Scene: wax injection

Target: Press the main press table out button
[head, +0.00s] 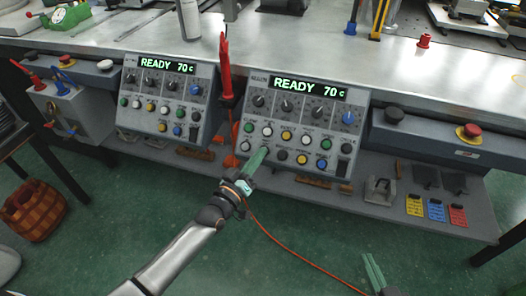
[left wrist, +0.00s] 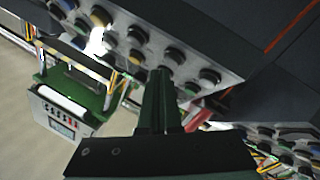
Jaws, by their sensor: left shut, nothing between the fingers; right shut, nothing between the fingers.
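The right control panel (head: 300,110) reads "READY 70 c" and has knobs above rows of green, white, yellow, black and blue buttons. The small labels are too blurred to tell which button is table out. My left gripper (head: 262,152) is shut and empty, its green fingertips at the lower-left buttons of this panel. It partly covers that row, and I cannot tell whether it touches a button. In the left wrist view the shut fingers (left wrist: 162,75) point at a row of dark round buttons (left wrist: 172,56). My right gripper (head: 370,265) is shut and empty, low at the bottom right.
A similar left panel (head: 165,98) stands beside it, with a red clamp-like tool (head: 225,85) between them. A red stop button (head: 469,132) is at the right. A lower shelf (head: 370,200) holds small tools and coloured cards. The green floor in front is mostly clear.

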